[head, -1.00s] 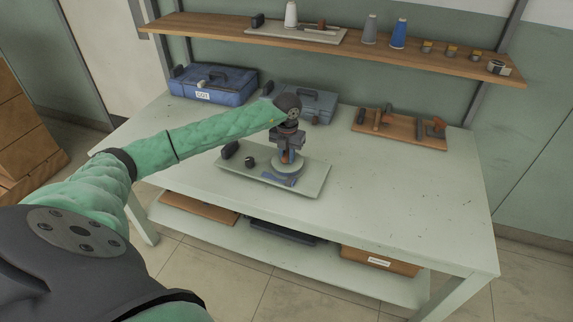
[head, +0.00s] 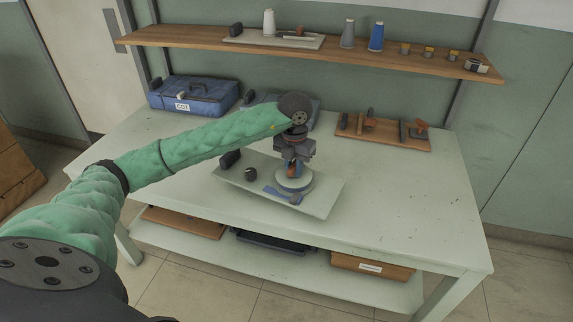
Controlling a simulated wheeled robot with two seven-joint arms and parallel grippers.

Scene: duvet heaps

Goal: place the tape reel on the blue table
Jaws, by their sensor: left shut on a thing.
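My left gripper (head: 293,168) points down over a pale tray (head: 327,192) and is shut on a round pale reel with a bluish rim, the likely tape reel (head: 293,186). The fingers hide part of the reel. The reel is low over the tray's middle; I cannot tell whether it touches the tray. The tray is on a pale grey-green table (head: 410,200); no clearly blue table shows. My right gripper is not in view.
On the tray lie a dark block (head: 230,159), a small dark round piece (head: 250,174) and a blue item (head: 272,193). Blue cases (head: 193,96) and a wooden tool board (head: 383,134) stand behind. A loaded shelf (head: 310,47) hangs above. The table's right side is clear.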

